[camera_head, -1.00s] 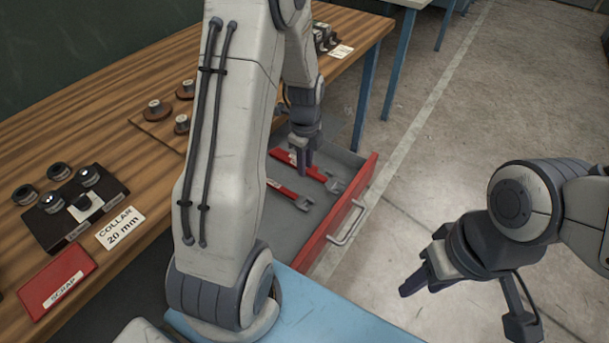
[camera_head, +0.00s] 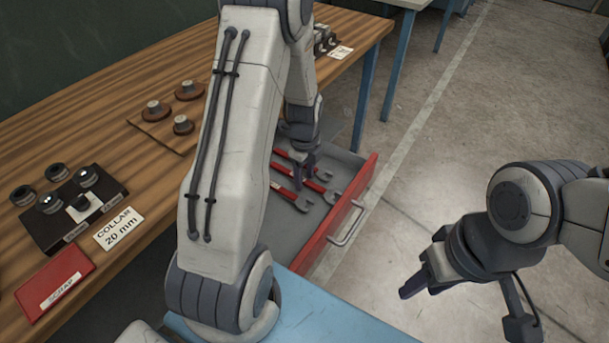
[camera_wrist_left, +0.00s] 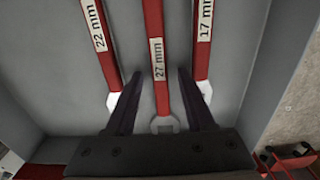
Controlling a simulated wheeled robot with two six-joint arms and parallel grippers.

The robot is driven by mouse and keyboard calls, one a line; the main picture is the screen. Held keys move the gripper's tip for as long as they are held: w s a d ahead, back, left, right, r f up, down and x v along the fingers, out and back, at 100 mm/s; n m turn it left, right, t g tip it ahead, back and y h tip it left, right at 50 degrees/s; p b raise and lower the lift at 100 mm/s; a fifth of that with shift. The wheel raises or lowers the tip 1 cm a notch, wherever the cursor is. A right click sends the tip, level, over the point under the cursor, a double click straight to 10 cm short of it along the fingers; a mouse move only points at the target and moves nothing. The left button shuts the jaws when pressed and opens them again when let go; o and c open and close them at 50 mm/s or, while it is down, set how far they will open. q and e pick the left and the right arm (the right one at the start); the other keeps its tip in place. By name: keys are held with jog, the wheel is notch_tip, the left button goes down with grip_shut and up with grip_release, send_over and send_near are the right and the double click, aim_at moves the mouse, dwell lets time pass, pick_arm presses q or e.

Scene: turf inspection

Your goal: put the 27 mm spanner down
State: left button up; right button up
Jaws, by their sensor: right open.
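The 27 mm spanner (camera_wrist_left: 160,95) is red with a pale open-ended head. It lies in the drawer (camera_head: 345,212), between the 22 mm spanner (camera_wrist_left: 104,55) on the left and the 17 mm spanner (camera_wrist_left: 203,55) on the right in the left wrist view. My left gripper (camera_wrist_left: 158,88) is open, one finger on each side of the 27 mm spanner with gaps between. In the head view my left gripper (camera_head: 300,178) is low over the drawer and partly hides the spanners. My right gripper (camera_head: 415,283) is open and empty over the floor at right.
The drawer has grey walls and a red front with a handle. The wooden bench (camera_head: 140,90) carries collars, a dark block (camera_head: 75,210), a "COLLAR 20 mm" label (camera_head: 118,228) and a red scrap tray (camera_head: 55,283). A blue surface (camera_head: 330,315) is in front. Floor at right is clear.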

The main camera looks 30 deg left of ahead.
aim_at(305, 179)
pick_arm(q)
jog(key=shift+r, duration=0.1)
notch_tip(305, 179, up, 11)
jog(key=p, duration=0.1)
jog(key=s+d+r+n, duration=0.2)
jog(key=s+d+r, duration=0.15)
jog(key=d, duration=0.55)
jog(key=s+d+r+n, duration=0.2)
jog(key=s+d+n, duration=0.2)
jog(key=s+d, duration=0.3)
jog(key=s+d+r+n+h, duration=0.1)
jog(key=s+d+n, duration=0.4)
jog(key=s, duration=0.7)
jog(key=shift+d+r+n, duration=0.3)
jog(key=shift+d+r, duration=0.55)
jog(key=shift+d, duration=0.1)
jog(key=shift+w, duration=0.1)
